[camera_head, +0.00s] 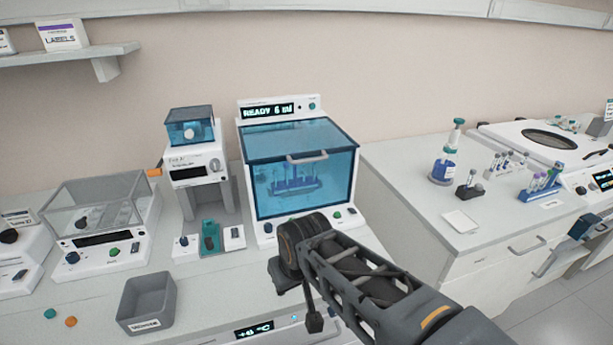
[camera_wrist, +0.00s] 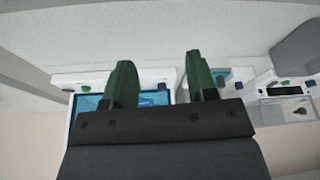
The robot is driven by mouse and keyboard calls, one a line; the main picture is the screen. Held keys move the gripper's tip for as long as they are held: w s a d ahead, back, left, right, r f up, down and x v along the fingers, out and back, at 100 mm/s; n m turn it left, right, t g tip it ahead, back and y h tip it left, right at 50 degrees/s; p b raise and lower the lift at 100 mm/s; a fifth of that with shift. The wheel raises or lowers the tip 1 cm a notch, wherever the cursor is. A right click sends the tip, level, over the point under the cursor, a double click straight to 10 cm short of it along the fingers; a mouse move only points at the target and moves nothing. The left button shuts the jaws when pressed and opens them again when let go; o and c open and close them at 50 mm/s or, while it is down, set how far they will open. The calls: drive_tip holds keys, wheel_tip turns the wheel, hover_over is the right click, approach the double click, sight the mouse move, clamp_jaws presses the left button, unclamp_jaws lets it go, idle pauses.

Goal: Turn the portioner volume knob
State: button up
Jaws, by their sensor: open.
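A white device with a blue-lidded top (camera_head: 191,128) stands at the middle left of the bench in the head view. It looks like the portioner, but its label is too small to read. A grey round knob (camera_head: 214,164) sits on its front right, and an orange part sticks out at its left. My gripper (camera_wrist: 157,58) shows two green fingers, apart and empty, in the wrist view. In the head view my arm reaches in from the lower right and ends in front of the blue-windowed machine, right of the knob and apart from it. The fingers are not clear there.
The blue-windowed machine (camera_head: 301,214) reads "READY" and holds a tube rack. A clear-covered box (camera_head: 95,205) and a grey bin (camera_head: 147,304) stand left. A green-and-white dock (camera_head: 209,238) sits below the device. The right bench (camera_head: 400,185) holds bottles and racks.

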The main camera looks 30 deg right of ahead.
drive_tip(key=d+f+m, duration=0.1)
drive_tip(key=d+f, duration=0.1)
drive_tip(key=n+y+b, duration=0.2)
drive_tip(key=b, duration=0.1)
approach(317, 215)
drive_tip(key=s+d, duration=0.2)
drive_tip(key=s, duration=0.1)
wheel_tip(317, 215, up, 4)
drive_tip(key=w+n, duration=0.2)
drive_tip(key=n, duration=0.2)
drive_tip(key=shift+n, duration=0.9)
drive_tip(key=x, duration=0.9)
drive_tip(key=a+x, duration=0.1)
drive_tip(key=x, duration=0.3)
drive_tip(key=shift+a+f, duration=0.2)
drive_tip(key=shift+f, duration=0.05)
drive_tip(key=c, duration=0.9)
